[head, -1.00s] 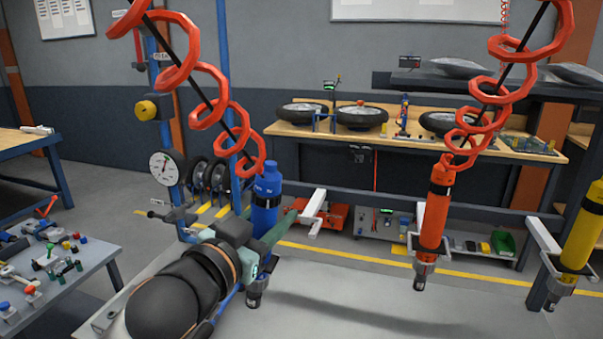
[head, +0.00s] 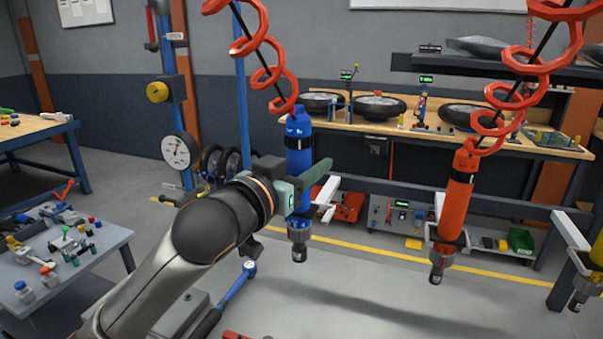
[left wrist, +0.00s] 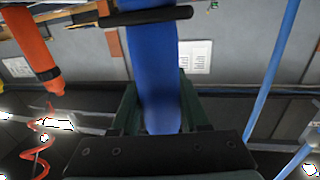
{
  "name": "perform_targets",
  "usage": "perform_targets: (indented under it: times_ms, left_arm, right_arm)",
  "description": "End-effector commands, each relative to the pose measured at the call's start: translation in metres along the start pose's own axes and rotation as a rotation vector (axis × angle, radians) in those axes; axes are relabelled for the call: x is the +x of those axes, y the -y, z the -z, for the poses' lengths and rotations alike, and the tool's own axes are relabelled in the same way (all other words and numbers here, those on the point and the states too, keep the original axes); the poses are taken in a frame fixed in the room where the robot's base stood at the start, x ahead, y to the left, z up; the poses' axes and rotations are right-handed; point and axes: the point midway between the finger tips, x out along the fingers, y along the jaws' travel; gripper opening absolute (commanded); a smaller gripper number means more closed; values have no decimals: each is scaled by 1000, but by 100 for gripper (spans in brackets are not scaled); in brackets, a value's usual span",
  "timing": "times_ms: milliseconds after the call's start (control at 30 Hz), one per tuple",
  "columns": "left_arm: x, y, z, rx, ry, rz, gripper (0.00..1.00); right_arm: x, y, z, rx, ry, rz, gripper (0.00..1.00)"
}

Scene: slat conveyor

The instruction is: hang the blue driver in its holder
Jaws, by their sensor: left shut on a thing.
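The blue driver (head: 299,145) hangs upright, nose down, from a coiled red hose in the head view. My left gripper (head: 305,188) is shut around its body and hides part of it. The driver also fills the middle of the left wrist view (left wrist: 157,75), between the fingers (left wrist: 157,115). A pale holder arm (head: 326,193) sticks out from the rail just right of the driver, partly behind my gripper. Its end is hidden, and I cannot tell whether it touches the driver. My right gripper is not in view.
An orange driver (head: 459,195) hangs in its holder to the right, and a yellow driver (head: 598,245) sits at the right edge. A workbench with wheels (head: 380,107) stands behind the rail. A grey table with small parts (head: 60,255) is at left.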

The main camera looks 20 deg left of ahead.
Motion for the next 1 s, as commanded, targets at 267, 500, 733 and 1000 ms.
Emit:
perform_targets:
  times_ms: [267, 500, 733, 1000]
  left_arm:
    - [26, 6, 0, -3, 2, 1, 0]
    - [49, 10, -1, -2, 2, 1, 0]
    - [66, 13, -1, -1, 0, 1, 0]
    - [73, 14, -2, 0, -1, 0, 0]
  right_arm:
    - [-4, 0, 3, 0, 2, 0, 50]
    - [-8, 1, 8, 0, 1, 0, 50]
    - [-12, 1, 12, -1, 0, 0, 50]
    - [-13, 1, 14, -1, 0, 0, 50]
